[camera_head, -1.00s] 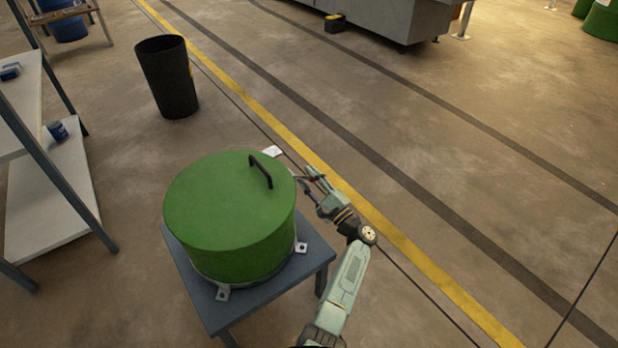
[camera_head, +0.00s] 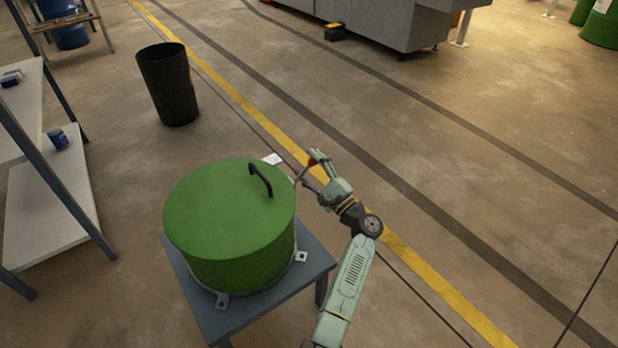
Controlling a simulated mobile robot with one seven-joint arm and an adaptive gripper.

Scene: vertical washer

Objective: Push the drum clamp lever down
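The green drum (camera_head: 225,225) has a flat lid with a black handle (camera_head: 262,180). It stands on a small blue-grey table (camera_head: 314,262). A thin grey lever with a red tip (camera_head: 312,162) sticks out at the drum's far right side, its tip pointing up and to the right. My gripper (camera_head: 318,170) is at this lever, to the right of the drum, with its fingertips close to the red tip. The fingers are small and overlap the lever, so contact and finger opening are unclear. The lever's base is partly hidden behind the drum.
A black bin (camera_head: 168,85) stands on the floor behind the drum. A shelf unit (camera_head: 50,195) with small blue items is at the left. A grey machine (camera_head: 390,22) is at the back. The floor to the right is clear.

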